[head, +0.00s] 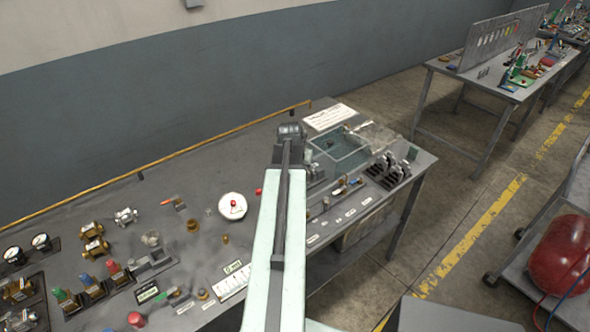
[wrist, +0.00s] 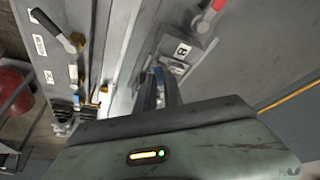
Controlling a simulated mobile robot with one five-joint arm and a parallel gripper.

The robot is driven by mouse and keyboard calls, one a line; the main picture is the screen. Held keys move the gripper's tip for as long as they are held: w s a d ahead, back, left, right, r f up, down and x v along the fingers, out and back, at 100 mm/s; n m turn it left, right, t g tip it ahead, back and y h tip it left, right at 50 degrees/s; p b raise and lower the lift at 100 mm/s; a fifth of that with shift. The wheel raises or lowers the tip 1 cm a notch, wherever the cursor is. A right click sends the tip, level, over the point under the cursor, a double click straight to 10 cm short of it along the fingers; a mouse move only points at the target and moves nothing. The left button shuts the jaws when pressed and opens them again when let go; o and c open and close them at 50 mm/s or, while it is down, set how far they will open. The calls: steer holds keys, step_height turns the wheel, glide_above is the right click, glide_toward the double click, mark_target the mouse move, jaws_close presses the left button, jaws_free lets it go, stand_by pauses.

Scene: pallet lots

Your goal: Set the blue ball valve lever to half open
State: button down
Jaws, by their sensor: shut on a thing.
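My gripper (wrist: 160,86) points down in the wrist view, its two dark fingers close together. A small blue part, which looks like the blue valve lever (wrist: 158,72), shows between the fingertips, and the gripper is shut on it. The fingers hide most of the lever and the valve body, so its angle cannot be told. A plate with a letter label (wrist: 182,50) lies just beside the fingers. In the head view my gripper (head: 290,131) is over the back of the bench, and my arm hides the blue lever.
A red-handled lever (wrist: 213,10) stands close to the fingers in the wrist view. The bench (head: 120,240) carries gauges, brass fittings and a clear bin (head: 340,150) right of my arm. A yellow pipe (head: 170,155) runs along the back.

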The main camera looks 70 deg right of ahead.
steer(key=shift+s+d+n, duration=0.1)
steer(key=shift+s+n, duration=0.25)
steer(key=shift+n, duration=0.35)
steer(key=shift+t, duration=0.3)
steer(key=c, duration=1.5)
jaws_free()
steer(key=shift+o, duration=0.2)
steer(key=p+v, duration=0.7)
steer(key=v, duration=0.1)
steer(key=shift+d, duration=0.1)
